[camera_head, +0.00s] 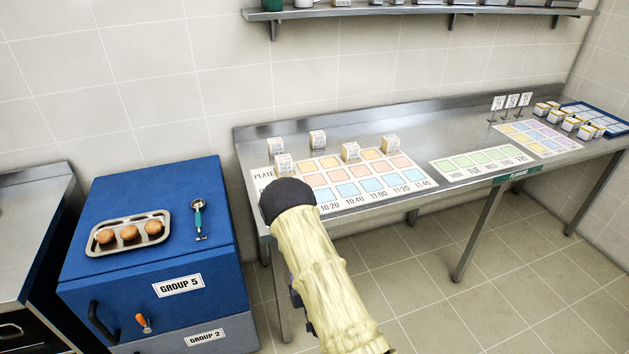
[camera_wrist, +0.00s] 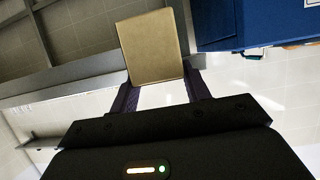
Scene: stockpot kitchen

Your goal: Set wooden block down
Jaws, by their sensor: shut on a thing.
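A plain tan wooden block (camera_wrist: 150,47) fills the upper middle of the wrist view. My gripper (camera_wrist: 160,84) is shut on it, with one dark finger on each side. Floor shows behind the block, so it is held in the air. In the head view my arm hides the gripper and I cannot make out the held block for certain.
The steel table (camera_head: 460,132) also bears a green-squared sheet (camera_head: 480,161), small sign stands (camera_head: 512,101) and a blue tray (camera_head: 600,117). A blue cabinet (camera_head: 150,215) at left carries a muffin tin (camera_head: 128,232) and a green-handled tool (camera_head: 198,219). A shelf (camera_head: 420,12) hangs above.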

